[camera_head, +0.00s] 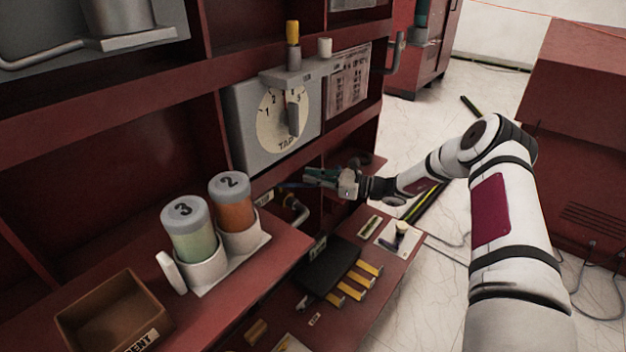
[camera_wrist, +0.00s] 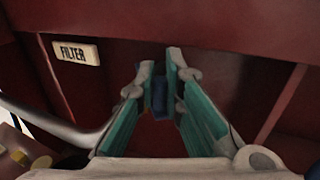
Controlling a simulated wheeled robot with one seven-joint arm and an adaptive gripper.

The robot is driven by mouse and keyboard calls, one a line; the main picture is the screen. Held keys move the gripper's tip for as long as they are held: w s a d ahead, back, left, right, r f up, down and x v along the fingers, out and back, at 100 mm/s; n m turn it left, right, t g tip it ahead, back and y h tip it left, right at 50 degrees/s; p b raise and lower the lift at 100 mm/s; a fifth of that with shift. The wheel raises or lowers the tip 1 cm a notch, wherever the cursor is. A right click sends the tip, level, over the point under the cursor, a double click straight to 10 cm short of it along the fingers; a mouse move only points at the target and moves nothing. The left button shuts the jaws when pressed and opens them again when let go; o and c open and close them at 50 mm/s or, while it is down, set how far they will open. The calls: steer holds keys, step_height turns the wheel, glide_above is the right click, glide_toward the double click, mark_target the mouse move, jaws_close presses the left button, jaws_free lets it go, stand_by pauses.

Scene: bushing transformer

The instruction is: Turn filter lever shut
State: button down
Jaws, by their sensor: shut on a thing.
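The filter lever shows as a dark blue piece (camera_wrist: 158,98) between my fingers in the wrist view. My gripper (camera_wrist: 160,72) is shut on it, with one pale fingertip on each side. In the head view my gripper (camera_head: 308,177) reaches into the red cabinet below the tap dial, and a thin bluish strip (camera_head: 287,185) shows at its tips. A "FILTER" label (camera_wrist: 76,52) is on the red panel to the upper left of the fingers in the wrist view. The fingers hide much of the lever, so I cannot tell its full angle.
A grey pipe (camera_wrist: 68,128) curves close to the left of my gripper. Above is the tap dial panel (camera_head: 246,130). Jars 3 (camera_head: 190,235) and 2 (camera_head: 232,207) stand on the shelf to the left. A black box (camera_head: 330,268) lies on the lower shelf.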

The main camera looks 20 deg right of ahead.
steer(key=shift+d, duration=0.1)
steer(key=c, duration=1.7)
jaws_free()
steer(key=shift+o, duration=0.2)
steer(key=v, duration=1.2)
